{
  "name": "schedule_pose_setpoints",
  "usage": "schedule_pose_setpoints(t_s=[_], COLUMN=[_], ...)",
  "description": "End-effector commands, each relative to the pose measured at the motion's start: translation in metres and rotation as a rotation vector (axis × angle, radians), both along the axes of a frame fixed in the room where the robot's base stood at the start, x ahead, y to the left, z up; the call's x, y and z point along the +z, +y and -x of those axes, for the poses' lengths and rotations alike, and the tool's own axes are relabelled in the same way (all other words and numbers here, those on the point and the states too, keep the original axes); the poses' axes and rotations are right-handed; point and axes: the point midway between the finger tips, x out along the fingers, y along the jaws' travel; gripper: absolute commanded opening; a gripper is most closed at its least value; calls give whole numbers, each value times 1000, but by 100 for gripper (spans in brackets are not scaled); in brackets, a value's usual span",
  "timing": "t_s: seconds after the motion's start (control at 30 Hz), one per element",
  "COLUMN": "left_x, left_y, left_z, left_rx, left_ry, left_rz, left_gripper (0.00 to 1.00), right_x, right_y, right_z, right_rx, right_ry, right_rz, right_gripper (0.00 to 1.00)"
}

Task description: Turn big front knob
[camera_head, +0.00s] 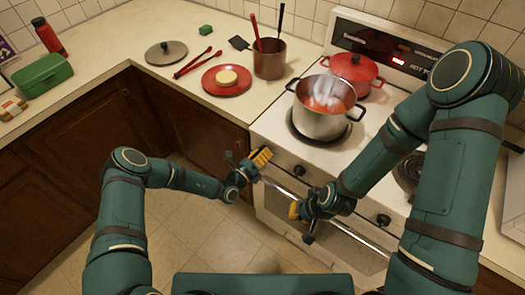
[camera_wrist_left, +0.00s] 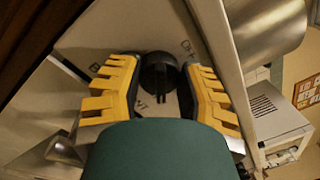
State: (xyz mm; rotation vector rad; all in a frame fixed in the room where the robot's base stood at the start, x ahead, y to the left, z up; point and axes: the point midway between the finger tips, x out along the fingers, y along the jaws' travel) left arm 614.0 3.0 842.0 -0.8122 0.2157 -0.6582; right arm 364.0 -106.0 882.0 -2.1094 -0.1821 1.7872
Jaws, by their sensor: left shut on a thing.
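A black knob (camera_wrist_left: 160,75) with a raised grip bar is on the pale stove front in the left wrist view. My left gripper (camera_wrist_left: 160,85) has its yellow fingers on both sides of it, shut on it. In the head view my left gripper (camera_head: 256,165) is at the left end of the stove front and hides this knob. Two other black knobs show on the front, one (camera_head: 299,170) to the right of the left gripper and one (camera_head: 383,219) further right. My right gripper (camera_head: 297,212) is near the oven handle; its jaw opening is unclear.
A steaming steel pot (camera_head: 324,110) stands on a front burner and a red lidded pot (camera_head: 356,70) behind it. The oven handle (camera_head: 340,232) runs along the stove front. The counter left of the stove holds a red plate (camera_head: 240,89) and a brown utensil pot (camera_head: 269,62).

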Motion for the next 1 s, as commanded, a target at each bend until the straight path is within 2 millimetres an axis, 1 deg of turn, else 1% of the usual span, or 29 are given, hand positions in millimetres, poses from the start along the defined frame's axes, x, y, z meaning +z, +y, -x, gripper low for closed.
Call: schedule_pose_setpoints(t_s=[0.1, 0.4, 1.0], left_x=[3, 3, 3], left_y=[0, 0, 1], left_z=[-1, -2, -2], left_rx=[2, 3, 5], left_ry=[-49, -128, -153], left_rz=[-64, -171, -202], left_gripper=[3, 3, 3], right_x=[6, 13, 15], right_y=[0, -1, -1], right_z=[0, 1, 0], right_rx=[0, -1, -1], right_ry=[0, 0, 0], right_rz=[-1, -2, -3], right_gripper=[0, 0, 0])
